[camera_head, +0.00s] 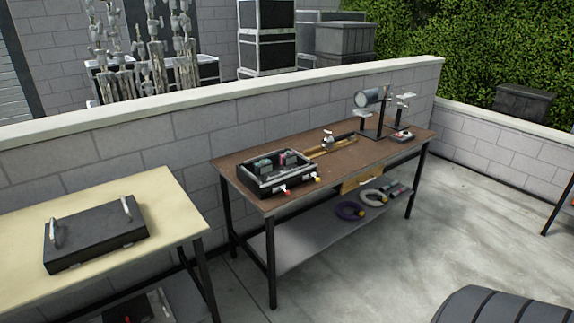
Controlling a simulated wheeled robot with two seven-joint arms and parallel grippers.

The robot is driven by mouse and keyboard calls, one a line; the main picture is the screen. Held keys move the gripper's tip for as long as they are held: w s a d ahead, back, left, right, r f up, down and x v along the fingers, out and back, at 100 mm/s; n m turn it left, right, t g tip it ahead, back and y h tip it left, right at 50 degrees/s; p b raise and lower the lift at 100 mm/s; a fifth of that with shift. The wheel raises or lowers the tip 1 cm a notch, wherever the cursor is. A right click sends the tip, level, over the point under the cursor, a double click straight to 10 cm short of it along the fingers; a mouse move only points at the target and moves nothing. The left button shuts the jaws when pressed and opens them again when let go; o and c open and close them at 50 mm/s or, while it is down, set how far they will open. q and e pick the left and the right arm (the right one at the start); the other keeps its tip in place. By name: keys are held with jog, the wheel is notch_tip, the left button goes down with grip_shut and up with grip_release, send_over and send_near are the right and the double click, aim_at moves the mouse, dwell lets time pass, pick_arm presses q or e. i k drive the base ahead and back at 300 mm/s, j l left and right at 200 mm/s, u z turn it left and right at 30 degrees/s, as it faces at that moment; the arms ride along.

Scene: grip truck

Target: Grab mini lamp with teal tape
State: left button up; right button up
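No gripper of mine is in view. A silver cylindrical lamp head (369,97) sits on a stand at the far right end of the brown table (225,168). I cannot make out any teal tape on it. A black open tray (285,186) on the near left part of the same table holds several small items.
A cream table (170,190) with a closed black case (95,235) stands at the left. A low block wall (180,128) runs behind both tables. Coiled cables (350,210) lie on the brown table's lower shelf. The concrete floor (390,255) in front is largely clear.

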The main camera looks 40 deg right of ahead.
aim_at(261, 169)
jog(key=z, duration=0.85)
